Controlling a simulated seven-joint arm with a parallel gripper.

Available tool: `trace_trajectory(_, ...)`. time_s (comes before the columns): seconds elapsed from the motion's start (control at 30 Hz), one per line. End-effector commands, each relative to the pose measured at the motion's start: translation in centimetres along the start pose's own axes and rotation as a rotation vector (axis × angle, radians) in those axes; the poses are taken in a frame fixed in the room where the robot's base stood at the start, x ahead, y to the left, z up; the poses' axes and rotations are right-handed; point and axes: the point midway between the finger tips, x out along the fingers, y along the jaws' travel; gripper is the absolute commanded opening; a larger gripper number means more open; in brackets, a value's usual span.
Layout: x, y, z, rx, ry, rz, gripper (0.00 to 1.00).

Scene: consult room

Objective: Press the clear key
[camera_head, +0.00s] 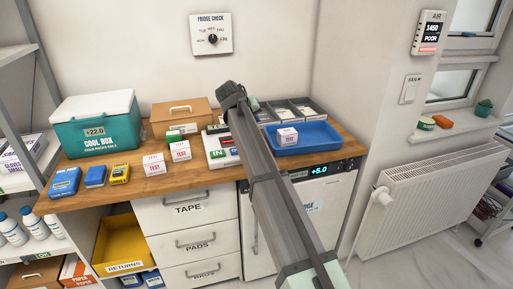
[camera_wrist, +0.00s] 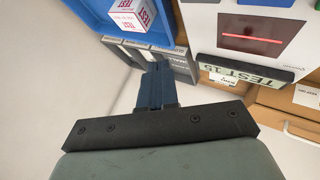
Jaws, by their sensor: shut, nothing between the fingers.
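A white counter device (camera_head: 215,152) with a green IN key stands at the middle of the worktop, partly hidden behind my arm. In the wrist view the device (camera_wrist: 250,22) shows a dark window with a red line and a display reading TEST 15 (camera_wrist: 255,72). I cannot make out a key marked clear in either view. My gripper (camera_wrist: 157,68) is shut and empty in the wrist view, to the left of the device's display and apart from it. In the head view my arm reaches over the counter, and the fingers cannot be made out.
A blue tray (camera_head: 322,143) with a white TEST box (camera_head: 287,137) is right of the device. Grey compartments (camera_head: 300,106) stand behind. TEST boxes (camera_head: 154,164), a cool box (camera_head: 98,130) and a brown case (camera_head: 181,116) are to the left.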

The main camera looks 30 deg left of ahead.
Motion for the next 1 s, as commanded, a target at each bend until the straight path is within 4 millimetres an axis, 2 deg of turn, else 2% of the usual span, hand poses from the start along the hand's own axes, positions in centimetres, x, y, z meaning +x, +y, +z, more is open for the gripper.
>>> trace_trajectory(0.47,1.1,-0.8,0.9,-0.001,-0.002,0.001,0.0)
trace_trajectory(1.0,5.3,-3.8,3.9,-0.001,-0.002,0.001,0.0)
